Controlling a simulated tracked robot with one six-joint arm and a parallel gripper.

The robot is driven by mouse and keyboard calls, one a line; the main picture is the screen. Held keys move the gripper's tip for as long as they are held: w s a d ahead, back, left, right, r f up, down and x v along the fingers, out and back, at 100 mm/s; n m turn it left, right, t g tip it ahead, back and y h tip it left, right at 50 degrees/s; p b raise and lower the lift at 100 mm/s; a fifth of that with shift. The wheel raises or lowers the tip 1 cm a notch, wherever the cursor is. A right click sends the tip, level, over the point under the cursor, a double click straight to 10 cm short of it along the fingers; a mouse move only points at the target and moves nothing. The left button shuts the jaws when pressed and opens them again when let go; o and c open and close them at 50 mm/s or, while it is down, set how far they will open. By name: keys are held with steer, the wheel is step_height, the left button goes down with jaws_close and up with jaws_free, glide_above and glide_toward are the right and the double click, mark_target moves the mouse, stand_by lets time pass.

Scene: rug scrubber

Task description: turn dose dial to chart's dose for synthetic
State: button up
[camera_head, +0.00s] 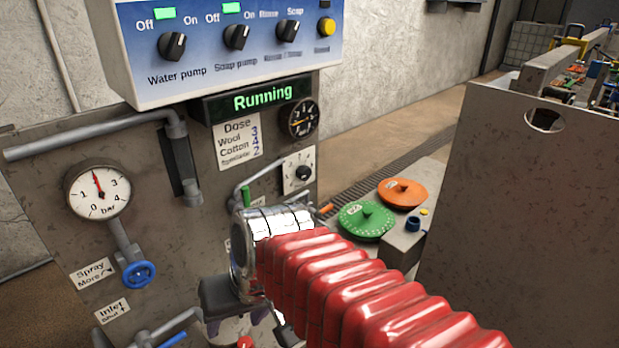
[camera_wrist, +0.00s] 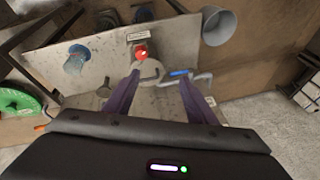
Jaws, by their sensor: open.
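The dose dial (camera_head: 304,173), a black knob on a small white plate with marks around it, is on the panel's right side. Its pointer setting is too small to read. In the wrist view my gripper (camera_wrist: 158,82) shows two purple fingers spread apart with nothing held. The dial is not recognisable there.
A round black gauge (camera_head: 300,119) is above the dial. A pressure gauge (camera_head: 98,190) and blue valve wheel (camera_head: 138,274) are at left. Green (camera_head: 366,220) and orange (camera_head: 403,194) discs are at right. A red knob (camera_wrist: 141,52) lies beyond my fingers. A grey bucket (camera_wrist: 219,26) stands farther off.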

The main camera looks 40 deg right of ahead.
steer(key=w+f+m+y, duration=0.1)
steer(key=m+y, duration=0.1)
steer(key=m, duration=0.1)
steer(key=m+t+h, duration=0.3)
steer(key=m+t, duration=1.1)
steer(key=m, duration=1.3)
glide_toward(307, 174)
steer(key=s, duration=0.5)
steer(key=shift+s+d, duration=0.15)
steer(key=w, duration=1.3)
steer(key=shift+w+a, duration=0.25)
steer(key=shift+w, duration=0.15)
steer(key=shift+c, duration=0.5)
